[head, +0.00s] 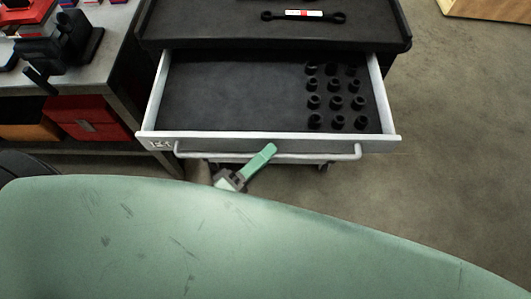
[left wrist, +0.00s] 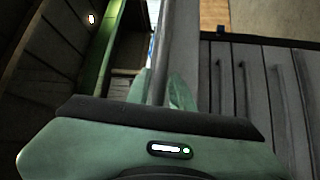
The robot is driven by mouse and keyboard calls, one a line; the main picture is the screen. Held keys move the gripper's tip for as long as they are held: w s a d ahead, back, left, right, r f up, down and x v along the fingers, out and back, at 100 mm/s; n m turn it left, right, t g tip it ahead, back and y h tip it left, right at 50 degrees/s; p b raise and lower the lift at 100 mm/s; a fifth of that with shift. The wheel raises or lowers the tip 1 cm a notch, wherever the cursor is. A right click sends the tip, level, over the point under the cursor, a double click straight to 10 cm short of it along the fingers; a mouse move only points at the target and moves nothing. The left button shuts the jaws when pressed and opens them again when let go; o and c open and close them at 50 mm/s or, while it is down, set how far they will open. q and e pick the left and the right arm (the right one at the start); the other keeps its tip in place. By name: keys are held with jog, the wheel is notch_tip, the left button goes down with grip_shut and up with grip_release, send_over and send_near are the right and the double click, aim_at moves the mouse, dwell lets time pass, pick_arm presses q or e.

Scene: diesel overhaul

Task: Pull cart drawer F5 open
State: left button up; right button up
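A cart drawer with pale walls and a dark liner stands pulled out of the dark tool cart; its pale front panel (head: 300,143) faces me. A label (head: 160,144) at its left end is too small to read surely. A bar handle (head: 345,156) runs along the front. My left gripper (head: 260,160) is at the middle of this handle, with one green finger seen over it. In the left wrist view the handle bar (left wrist: 161,70) runs between the green fingers (left wrist: 160,92), which look closed on it. My right gripper is not in view.
Several black sockets (head: 335,100) stand in the drawer's right part. A wrench (head: 303,15) lies on the cart top (head: 220,22). The floor (head: 460,130) at the right is clear.

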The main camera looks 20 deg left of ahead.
pick_arm(q)
jog(key=b+v, duration=0.2)
jog(key=v, duration=0.5)
jog(key=shift+s+a, duration=0.15)
jog(key=shift+s, duration=0.2)
jog(key=a+f+m+g+y, duration=0.2)
jog(key=a+f+m, duration=0.1)
jog(key=f, duration=0.8)
jog(key=a+f+m+g+y, duration=0.2)
jog(key=a+f+g, duration=0.1)
jog(key=f, duration=0.8)
jog(key=a+f+m+g+y, duration=0.2)
jog(key=a+f+m, duration=0.1)
jog(key=f, duration=0.8)
jog(key=s+a+f+m+g+y, duration=0.1)
jog(key=s+f+m+g+y, duration=0.2)
jog(key=s+f+g, duration=0.6)
jog(key=s+f+m, duration=0.2)
jog(key=s+f, duration=0.6)
jog(key=s, duration=0.2)
jog(key=shift+a+f+y, duration=0.3)
jog(key=shift+y, duration=0.1)
